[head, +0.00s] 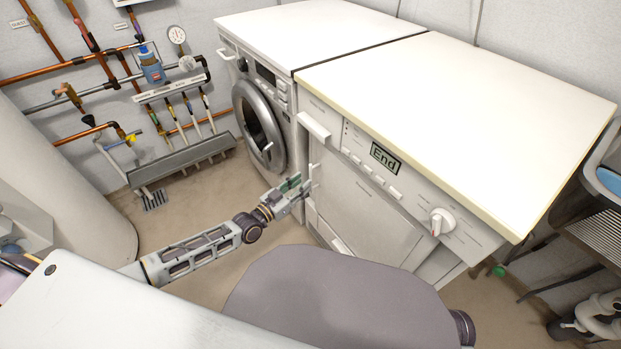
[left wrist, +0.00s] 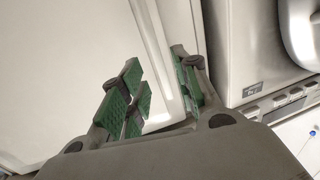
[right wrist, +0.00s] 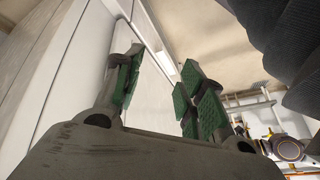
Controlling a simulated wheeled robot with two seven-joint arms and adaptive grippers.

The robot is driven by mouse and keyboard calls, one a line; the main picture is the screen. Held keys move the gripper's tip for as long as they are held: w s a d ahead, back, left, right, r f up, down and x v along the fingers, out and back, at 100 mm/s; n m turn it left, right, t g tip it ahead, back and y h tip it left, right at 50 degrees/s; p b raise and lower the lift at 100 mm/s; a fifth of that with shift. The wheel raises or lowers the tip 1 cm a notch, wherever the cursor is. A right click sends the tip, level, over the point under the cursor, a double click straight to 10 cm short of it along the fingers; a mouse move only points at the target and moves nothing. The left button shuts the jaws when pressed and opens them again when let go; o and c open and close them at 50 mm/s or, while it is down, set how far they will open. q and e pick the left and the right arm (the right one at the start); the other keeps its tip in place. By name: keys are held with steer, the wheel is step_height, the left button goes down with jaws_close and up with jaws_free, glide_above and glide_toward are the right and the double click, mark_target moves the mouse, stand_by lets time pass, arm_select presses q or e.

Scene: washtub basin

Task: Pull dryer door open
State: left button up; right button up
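The dryer (head: 455,185) is the white machine with the "End" display and a knob. Its front door panel (head: 365,205) is a pale square below the controls; I cannot tell whether it is slightly ajar. My left gripper (head: 297,188) is at the panel's left edge. In the left wrist view this gripper (left wrist: 162,92) is open, with green-padded fingers on either side of a white panel edge (left wrist: 165,65); contact is unclear. My right gripper (right wrist: 165,92) is open with nothing between its fingers, near a white panel (right wrist: 80,75); it is hidden in the head view.
A washer (head: 262,125) with a round door stands left of the dryer. Pipes and valves (head: 150,75) line the left wall. A rack (head: 600,235) stands at the right. Open floor (head: 195,220) lies in front of the washer.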

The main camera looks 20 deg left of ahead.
mark_target(311, 176)
arm_select(q)
steer(key=shift+b+x, duration=0.85)
steer(key=shift+x, duration=1.75)
arm_select(e)
steer(key=shift+t+y, duration=0.3)
steer(key=shift+t, duration=0.1)
steer(key=f, duration=0.4)
steer(key=shift+a+f, duration=0.1)
steer(key=shift+a, duration=0.3)
arm_select(q)
steer(key=shift+c, duration=0.6)
jaws_close()
arm_select(e)
steer(key=shift+w+r, duration=0.15)
steer(key=shift+r, duration=0.15)
